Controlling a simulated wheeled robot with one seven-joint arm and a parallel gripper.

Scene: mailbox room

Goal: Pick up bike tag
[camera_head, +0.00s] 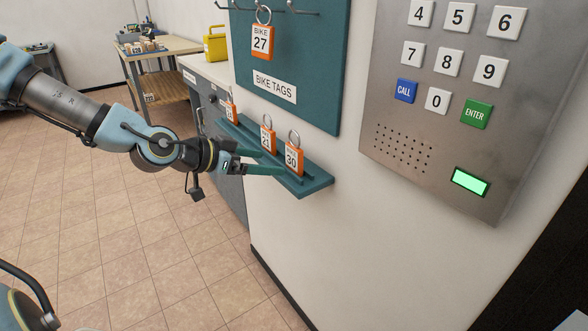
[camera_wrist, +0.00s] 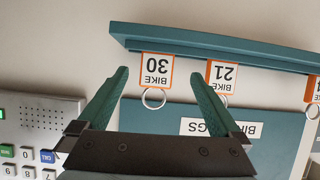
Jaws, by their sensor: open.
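Orange-edged bike tags with metal rings stand on a teal wall ledge (camera_head: 316,182). In the head view, tag 30 (camera_head: 294,161) is nearest the ledge's right end, tag 21 (camera_head: 268,139) is in the middle, and another tag (camera_head: 230,110) is farther left, its number unclear. Bike tag 27 (camera_head: 262,41) hangs from a hook above. My gripper (camera_head: 262,162) is open and empty, its fingers pointing toward the ledge by tags 21 and 30. In the wrist view, upside down, tag 30 (camera_wrist: 156,69) and tag 21 (camera_wrist: 221,76) show beyond the gripper (camera_wrist: 158,80), with tag 30 between the fingertip lines.
A teal board (camera_head: 314,75) labelled BIKE TAGS is on the wall above the ledge. A metal keypad panel (camera_head: 407,151) is to the right. A counter with a yellow box (camera_head: 216,46) and a wooden table (camera_head: 163,47) are behind. The tiled floor (camera_head: 80,210) is clear.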

